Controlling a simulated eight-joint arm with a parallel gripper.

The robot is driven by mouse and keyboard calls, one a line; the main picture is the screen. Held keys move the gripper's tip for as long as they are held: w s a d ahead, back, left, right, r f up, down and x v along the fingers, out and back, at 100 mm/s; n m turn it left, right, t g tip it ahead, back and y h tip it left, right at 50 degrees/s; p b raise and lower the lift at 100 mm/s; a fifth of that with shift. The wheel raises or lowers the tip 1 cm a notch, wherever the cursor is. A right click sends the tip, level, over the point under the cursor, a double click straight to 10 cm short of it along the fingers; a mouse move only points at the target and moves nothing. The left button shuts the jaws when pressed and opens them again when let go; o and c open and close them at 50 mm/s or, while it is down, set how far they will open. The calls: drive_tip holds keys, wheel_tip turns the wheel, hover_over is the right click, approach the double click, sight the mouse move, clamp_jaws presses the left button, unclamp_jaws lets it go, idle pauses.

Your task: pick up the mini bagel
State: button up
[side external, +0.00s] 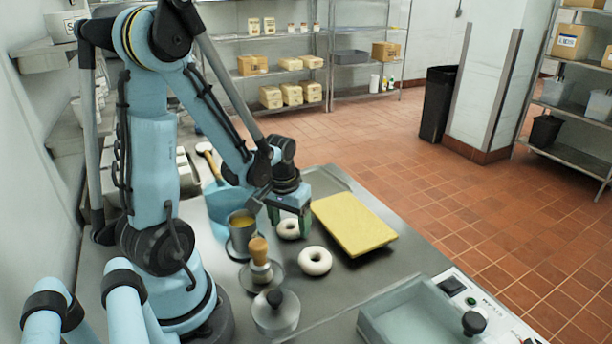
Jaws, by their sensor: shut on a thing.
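A small white ring, the mini bagel (287,236), is at the middle of the steel worktop. My gripper (289,227) points down over it, with one finger at each side, and is shut on it. I cannot tell whether the bagel touches the worktop. A second, larger white ring-shaped bagel (316,270) lies on the worktop just in front of it, apart from my gripper.
A yellow board (353,224) lies right of my gripper. A metal cup with yellow contents (242,238), a wooden-handled tool (260,252) and a black-knobbed lid (275,318) stand close at left and front.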

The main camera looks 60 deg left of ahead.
drive_tip(key=shift+r, duration=0.1)
